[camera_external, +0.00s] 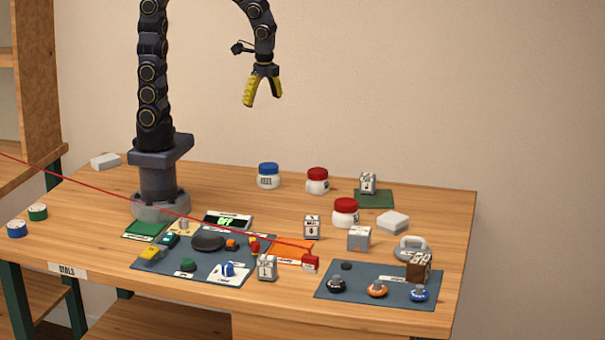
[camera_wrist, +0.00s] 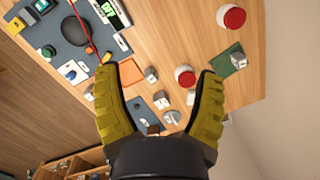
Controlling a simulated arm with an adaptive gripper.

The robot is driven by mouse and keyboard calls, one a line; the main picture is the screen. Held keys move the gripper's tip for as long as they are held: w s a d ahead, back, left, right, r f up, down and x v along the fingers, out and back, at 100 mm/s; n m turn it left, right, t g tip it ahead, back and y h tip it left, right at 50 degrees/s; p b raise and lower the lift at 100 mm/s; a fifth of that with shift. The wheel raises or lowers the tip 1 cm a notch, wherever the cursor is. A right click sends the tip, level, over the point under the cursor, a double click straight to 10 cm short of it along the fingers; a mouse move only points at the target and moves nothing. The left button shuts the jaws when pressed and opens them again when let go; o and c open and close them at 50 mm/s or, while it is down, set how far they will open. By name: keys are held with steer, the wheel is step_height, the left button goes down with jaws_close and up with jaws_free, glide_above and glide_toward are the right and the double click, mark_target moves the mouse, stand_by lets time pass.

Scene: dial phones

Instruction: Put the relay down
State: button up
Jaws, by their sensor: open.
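My gripper (camera_external: 263,100) is open and empty, high above the table behind the objects. In the wrist view its yellow fingers (camera_wrist: 156,74) are spread wide with nothing between the tips. Several small grey labelled blocks look like relays; the labels are too small to read. One block (camera_external: 368,183) stands on a dark green mat (camera_external: 374,201) at the back right; it also shows in the wrist view (camera_wrist: 239,62). Others stand at the middle (camera_external: 312,227), at the front (camera_external: 267,268) and right of the middle (camera_external: 359,238). None touches my gripper.
Blue-lidded (camera_external: 268,176) and red-lidded jars (camera_external: 317,181) stand at the back; another red-lidded jar (camera_external: 345,213) stands nearer. A blue-grey panel (camera_external: 205,272) and a right panel (camera_external: 335,302) carry knobs. A red cable (camera_external: 150,207) crosses left.

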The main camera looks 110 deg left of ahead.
steer(key=s+d+n, duration=0.2)
steer(key=s+n, duration=0.1)
steer(key=s, duration=0.5)
steer(key=s+d+n+h, duration=0.1)
steer(key=s+d+n, duration=0.2)
steer(key=s, duration=0.4)
steer(key=shift+s+d+r+g+h, duration=0.2)
steer(key=shift+s+r+g+h, duration=0.1)
steer(key=shift+s+r, duration=0.15)
steer(key=shift+o, duration=0.8)
steer(key=shift+a, duration=0.1)
steer(key=shift+w+f, duration=0.1)
